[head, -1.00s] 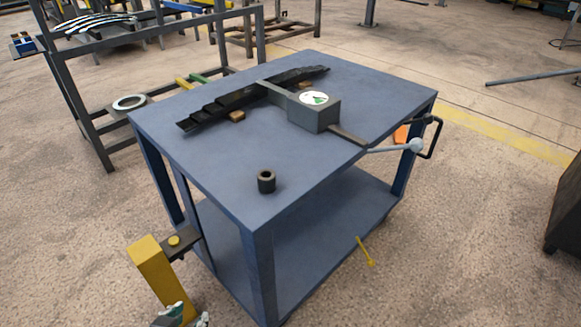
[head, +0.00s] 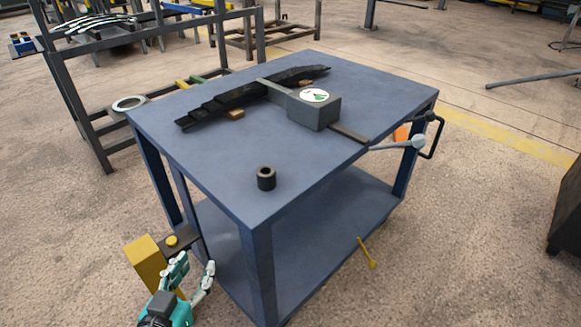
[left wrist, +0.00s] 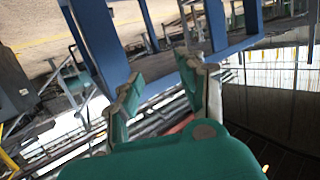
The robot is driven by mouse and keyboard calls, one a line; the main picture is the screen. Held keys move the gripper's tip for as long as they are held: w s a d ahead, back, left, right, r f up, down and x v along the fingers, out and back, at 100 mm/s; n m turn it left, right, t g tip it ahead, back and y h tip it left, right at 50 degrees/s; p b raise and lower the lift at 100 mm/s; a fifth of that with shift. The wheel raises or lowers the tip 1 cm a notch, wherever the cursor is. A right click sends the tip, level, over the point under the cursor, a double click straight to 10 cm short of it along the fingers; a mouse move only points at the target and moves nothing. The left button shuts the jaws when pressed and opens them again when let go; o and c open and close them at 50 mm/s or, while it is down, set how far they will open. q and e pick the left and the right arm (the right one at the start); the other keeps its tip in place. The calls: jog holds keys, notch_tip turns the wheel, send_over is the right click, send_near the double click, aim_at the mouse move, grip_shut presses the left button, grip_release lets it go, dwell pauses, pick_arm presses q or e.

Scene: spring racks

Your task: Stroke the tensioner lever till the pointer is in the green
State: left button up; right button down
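The tensioner is a dark grey box (head: 314,112) on the blue cart's top, with a white round dial (head: 314,96) partly green. The pointer is too small to read against the green. A pale lever with a round knob (head: 418,141) sticks out past the cart's right edge. A stepped black leaf spring (head: 225,105) lies behind the box. My left gripper (head: 195,261) is low at the cart's near left corner, far from the lever. Its fingers are apart and empty, also in the left wrist view (left wrist: 160,75). My right gripper is out of view.
The blue cart (head: 210,160) carries a black bushing (head: 266,178) near its front. A yellow post (head: 147,263) stands beside my left gripper. A black crank handle (head: 436,138) is by the knob. A grey rack (head: 95,130) stands behind left. Floor right of the cart is mostly clear.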

pick_arm(q)
notch_tip(320, 180, up, 6)
jog(key=d+t+h+b, duration=0.1)
jog(key=t, duration=0.2)
jog(key=shift+w+r+t, duration=0.15)
jog(key=shift+w+t, duration=0.25)
jog(key=shift+w, duration=0.05)
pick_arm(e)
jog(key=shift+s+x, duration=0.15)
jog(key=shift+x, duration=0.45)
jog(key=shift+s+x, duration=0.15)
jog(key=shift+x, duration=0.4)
pick_arm(q)
jog(key=shift+d, duration=0.1)
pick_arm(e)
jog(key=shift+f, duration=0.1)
